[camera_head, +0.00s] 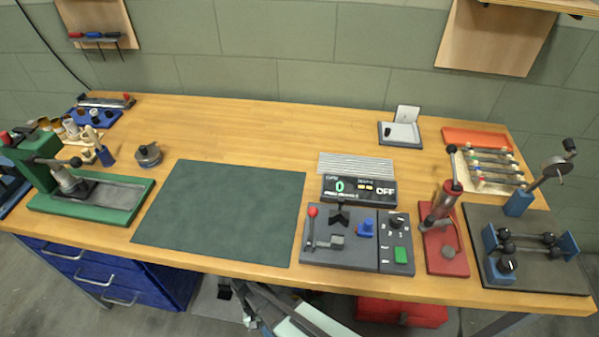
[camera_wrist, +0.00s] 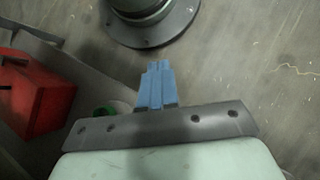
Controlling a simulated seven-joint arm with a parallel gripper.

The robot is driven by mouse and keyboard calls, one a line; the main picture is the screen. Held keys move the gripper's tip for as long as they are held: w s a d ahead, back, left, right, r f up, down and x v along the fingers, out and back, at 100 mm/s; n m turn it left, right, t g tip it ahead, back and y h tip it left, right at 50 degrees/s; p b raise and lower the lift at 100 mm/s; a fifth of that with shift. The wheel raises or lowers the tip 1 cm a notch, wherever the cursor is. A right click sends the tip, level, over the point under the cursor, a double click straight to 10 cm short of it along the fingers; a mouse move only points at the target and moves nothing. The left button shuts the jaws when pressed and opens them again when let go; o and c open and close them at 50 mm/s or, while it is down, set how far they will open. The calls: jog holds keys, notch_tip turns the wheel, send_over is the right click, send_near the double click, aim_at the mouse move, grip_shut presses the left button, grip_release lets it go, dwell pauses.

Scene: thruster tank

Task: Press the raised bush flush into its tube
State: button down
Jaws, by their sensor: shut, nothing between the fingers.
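My gripper shows in the wrist view, its two blue fingers (camera_wrist: 157,68) closed together with nothing between them. It points down over the grey floor, below the bench and away from its tools. I cannot pick out the raised bush or its tube for certain in the head view. A green press (camera_head: 108,197) with a metal ram stands at the bench's left end. A smaller red-based press (camera_head: 444,243) with an upright red cylinder (camera_head: 443,199) and a black-knobbed lever stands right of centre. Any bush under either ram is too small to tell.
A dark green mat (camera_head: 222,212) lies bare at mid-bench. A grey control unit (camera_head: 357,239) with a red-knobbed lever sits right of it, and a dark plate with blue fixtures (camera_head: 504,267) at far right. In the wrist view, a red box (camera_wrist: 38,95) and round dark base (camera_wrist: 150,20) are near.

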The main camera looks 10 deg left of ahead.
jog(key=w+d+g+h, duration=0.1)
jog(key=w+d+g, duration=0.1)
jog(key=d, duration=1.8)
jog(key=s+d+m+y, duration=0.2)
jog(key=d+m+y, duration=0.1)
jog(key=d, duration=0.3)
jog(key=s+d+m+t+y, duration=0.1)
jog(key=s+d+m+y, duration=0.2)
jog(key=d, duration=0.3)
jog(key=shift+f, duration=0.45)
jog(key=shift+w, duration=0.1)
